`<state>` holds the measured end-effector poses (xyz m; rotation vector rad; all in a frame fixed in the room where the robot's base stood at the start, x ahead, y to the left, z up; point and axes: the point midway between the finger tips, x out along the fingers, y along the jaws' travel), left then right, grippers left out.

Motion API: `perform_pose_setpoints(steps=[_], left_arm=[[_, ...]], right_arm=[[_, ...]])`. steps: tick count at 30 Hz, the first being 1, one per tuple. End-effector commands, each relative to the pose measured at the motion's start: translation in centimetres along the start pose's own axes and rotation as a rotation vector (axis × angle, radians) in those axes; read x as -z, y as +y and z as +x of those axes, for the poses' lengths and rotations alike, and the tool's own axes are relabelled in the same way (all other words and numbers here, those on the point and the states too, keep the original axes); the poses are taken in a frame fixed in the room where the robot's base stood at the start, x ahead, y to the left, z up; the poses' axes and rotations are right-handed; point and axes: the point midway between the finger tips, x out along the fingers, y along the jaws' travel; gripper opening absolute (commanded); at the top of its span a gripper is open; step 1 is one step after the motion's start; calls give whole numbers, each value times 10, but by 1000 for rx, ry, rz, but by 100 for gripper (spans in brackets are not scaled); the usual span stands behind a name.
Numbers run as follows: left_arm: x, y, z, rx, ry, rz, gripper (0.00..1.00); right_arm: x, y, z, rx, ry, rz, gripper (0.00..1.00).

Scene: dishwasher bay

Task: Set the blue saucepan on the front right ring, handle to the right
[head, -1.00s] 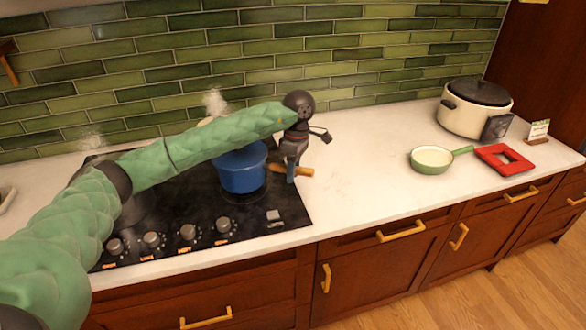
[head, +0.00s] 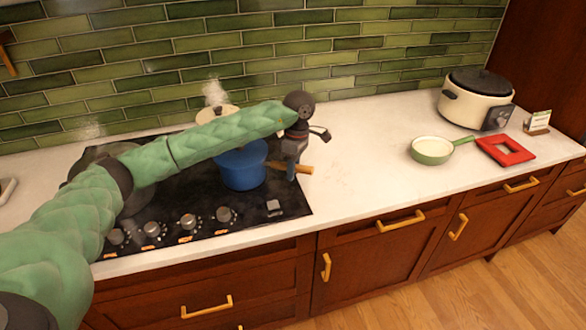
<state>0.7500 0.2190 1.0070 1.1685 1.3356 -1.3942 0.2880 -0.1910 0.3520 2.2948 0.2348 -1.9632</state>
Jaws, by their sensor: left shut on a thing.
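The blue saucepan (head: 243,172) is upright over the front right part of the black hob (head: 262,205), with its wooden handle (head: 305,169) pointing right. It covers most of the front right ring; I cannot tell for certain whether its base touches. My left gripper (head: 291,174) points down and is shut on the handle, just right of the pan. My left forearm hides the pan's upper left rim and part of the hob. My right gripper is not in view.
A pale pot (head: 217,112) steams behind my arm at the back of the hob. Knobs (head: 188,221) line the front edge. On the right stand a green pan (head: 432,150), a red trivet (head: 505,150) and a cream cooker (head: 474,108). The counter between is clear.

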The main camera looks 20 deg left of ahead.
Motion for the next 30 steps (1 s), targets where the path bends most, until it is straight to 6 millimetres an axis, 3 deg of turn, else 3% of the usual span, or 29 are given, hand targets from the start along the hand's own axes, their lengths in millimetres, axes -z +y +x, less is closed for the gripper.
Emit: perform_pose_setpoints(steps=[26, 27, 30], left_arm=[[0, 1, 2, -1, 0, 0, 0], [0, 1, 2, -1, 0, 0, 27], [0, 1, 2, -1, 0, 0, 47]], right_arm=[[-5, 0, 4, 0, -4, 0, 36], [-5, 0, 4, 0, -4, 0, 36], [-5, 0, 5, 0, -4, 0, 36]])
